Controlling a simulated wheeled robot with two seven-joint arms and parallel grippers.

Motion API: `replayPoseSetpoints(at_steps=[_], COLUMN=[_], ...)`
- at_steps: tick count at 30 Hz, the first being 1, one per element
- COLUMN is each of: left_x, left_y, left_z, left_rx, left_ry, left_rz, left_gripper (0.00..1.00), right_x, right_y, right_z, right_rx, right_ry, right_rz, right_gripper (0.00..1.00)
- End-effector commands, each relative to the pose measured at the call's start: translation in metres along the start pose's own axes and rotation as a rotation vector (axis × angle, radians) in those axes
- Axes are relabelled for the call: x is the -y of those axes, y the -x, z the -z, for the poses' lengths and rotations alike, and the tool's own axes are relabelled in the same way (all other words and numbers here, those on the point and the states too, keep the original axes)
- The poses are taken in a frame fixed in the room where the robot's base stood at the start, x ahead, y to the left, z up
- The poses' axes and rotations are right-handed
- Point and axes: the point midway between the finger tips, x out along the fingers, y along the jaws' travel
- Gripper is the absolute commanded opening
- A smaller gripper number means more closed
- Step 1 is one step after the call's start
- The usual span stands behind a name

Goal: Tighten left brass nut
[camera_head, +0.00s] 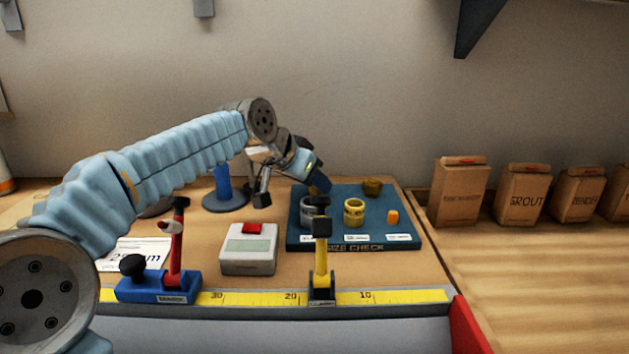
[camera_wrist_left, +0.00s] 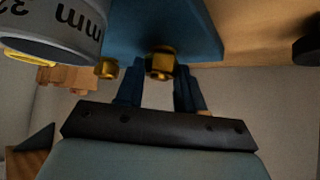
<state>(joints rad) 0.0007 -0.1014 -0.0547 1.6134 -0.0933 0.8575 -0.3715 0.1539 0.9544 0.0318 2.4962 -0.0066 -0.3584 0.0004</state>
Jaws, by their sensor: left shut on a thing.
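My left gripper (camera_head: 319,186) reaches down over the back left part of the blue size-check board (camera_head: 340,202). In the left wrist view its two blue fingers (camera_wrist_left: 158,80) are on either side of a brass nut (camera_wrist_left: 160,62), shut on it. In the head view this nut is hidden by the gripper. A second brass nut (camera_head: 373,187) stands at the back of the board, right of the gripper; it also shows in the left wrist view (camera_wrist_left: 108,68). My right gripper is not in view.
On the board stand a grey ring (camera_head: 308,217), a yellow ring (camera_head: 354,212) and a small orange piece (camera_head: 393,216). In front are a grey box with a red button (camera_head: 248,249), a red-handled clamp (camera_head: 172,265), a yellow-handled clamp (camera_head: 321,265) and a measuring tape (camera_head: 390,296). Cardboard boxes (camera_head: 459,195) stand right.

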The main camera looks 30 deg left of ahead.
Motion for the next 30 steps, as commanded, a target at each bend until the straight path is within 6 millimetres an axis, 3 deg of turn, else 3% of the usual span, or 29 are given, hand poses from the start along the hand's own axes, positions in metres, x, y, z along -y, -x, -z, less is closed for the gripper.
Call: replayPoseSetpoints(at_steps=[15, 30], left_x=[0.0062, 0.0067], left_y=[-0.0004, -0.0004], left_z=[0.0013, 0.0013], left_rx=[-0.001, 0.000], left_ry=[-0.238, -0.288], left_rz=[-0.237, -0.284], left_gripper=[0.07, 0.07], right_x=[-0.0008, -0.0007], right_y=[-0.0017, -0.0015], right_z=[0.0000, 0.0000], right_rx=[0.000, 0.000], right_ry=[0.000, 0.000], right_rz=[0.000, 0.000], right_gripper=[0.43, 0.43])
